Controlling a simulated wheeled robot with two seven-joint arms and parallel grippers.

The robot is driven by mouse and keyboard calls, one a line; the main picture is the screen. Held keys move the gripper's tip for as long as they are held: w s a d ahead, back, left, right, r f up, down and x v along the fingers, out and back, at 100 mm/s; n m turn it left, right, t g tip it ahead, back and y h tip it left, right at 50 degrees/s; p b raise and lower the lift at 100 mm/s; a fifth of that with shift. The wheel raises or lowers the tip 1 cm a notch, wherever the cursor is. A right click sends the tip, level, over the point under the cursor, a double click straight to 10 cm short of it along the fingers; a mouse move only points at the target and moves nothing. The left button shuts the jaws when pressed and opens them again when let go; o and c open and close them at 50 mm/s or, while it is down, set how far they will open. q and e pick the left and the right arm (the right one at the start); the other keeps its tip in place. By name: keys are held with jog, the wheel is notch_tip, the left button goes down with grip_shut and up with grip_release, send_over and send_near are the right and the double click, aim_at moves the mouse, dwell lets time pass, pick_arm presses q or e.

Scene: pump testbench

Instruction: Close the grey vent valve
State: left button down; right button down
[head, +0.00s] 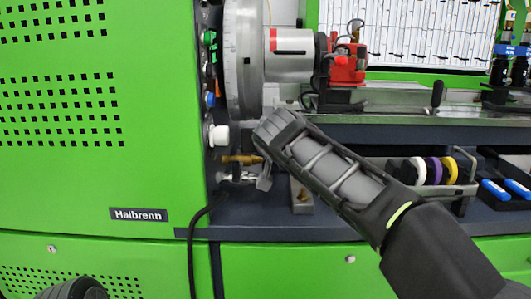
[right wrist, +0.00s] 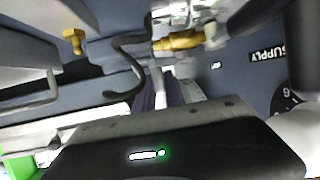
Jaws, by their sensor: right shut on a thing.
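The grey vent valve is a small metal valve body (head: 236,177) low on the bench's side, just below a brass fitting (head: 240,159). My right gripper (head: 264,172) reaches in from the lower right and is shut on the valve's handle. Its hand covers much of the handle in the head view. In the right wrist view a pale handle (right wrist: 158,88) runs down from the brass fitting (right wrist: 180,41) to between the fingers; its exact angle is hard to read.
The green Halbrenn cabinet (head: 155,195) stands left, with a white knob (head: 218,135) above the valve. A black hose (head: 191,250) hangs below. A rack of coloured rings (head: 435,168) is at the right. A SUPPLY label (right wrist: 268,54) is near the valve.

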dwell(0.3)
jog(key=c, duration=1.4)
grip_release()
jog(key=shift+s, duration=0.15)
jog(key=a+v, duration=0.1)
jog(key=v, duration=0.6)
jog(key=shift+s+d+b, duration=0.3)
jog(key=shift+d, duration=0.15)
